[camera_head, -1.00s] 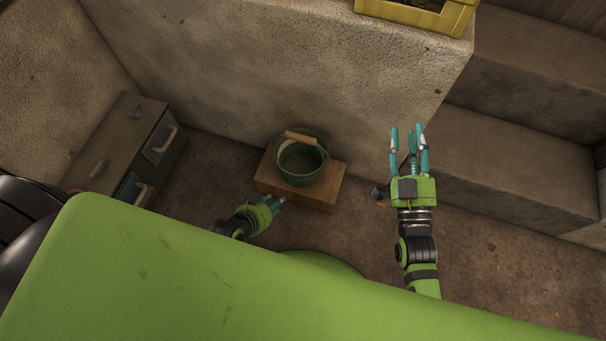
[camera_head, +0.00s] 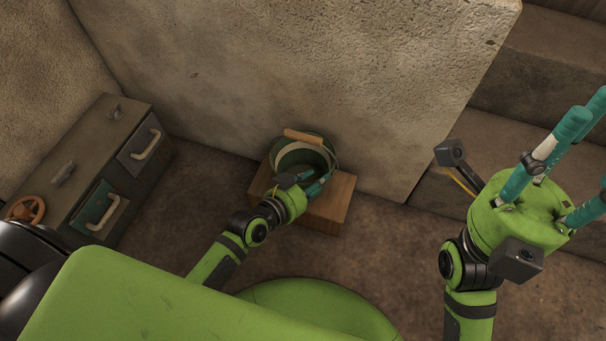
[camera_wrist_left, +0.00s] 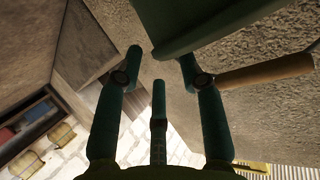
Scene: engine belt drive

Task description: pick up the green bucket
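The green bucket (camera_head: 299,157) stands upright on a wooden block in the head view, its bail with the wooden grip (camera_head: 303,136) leaning over the far rim. My left gripper (camera_head: 316,181) is at the bucket's near side and covers part of it. In the left wrist view, the bucket (camera_wrist_left: 190,22) shows at the top edge and its wooden grip (camera_wrist_left: 266,72) at the right. The left fingers (camera_wrist_left: 162,66) are spread with nothing between them. Whether one touches the bucket I cannot tell. My right gripper (camera_head: 578,160) is raised at the right, its fingers spread and empty.
The wooden block (camera_head: 329,207) stands on the floor close to a rough wall (camera_head: 300,60). A drawer cabinet (camera_head: 95,170) with handles and an orange wheel (camera_head: 26,209) is at the left. Concrete steps (camera_head: 480,140) lie at the right. Floor between cabinet and block is clear.

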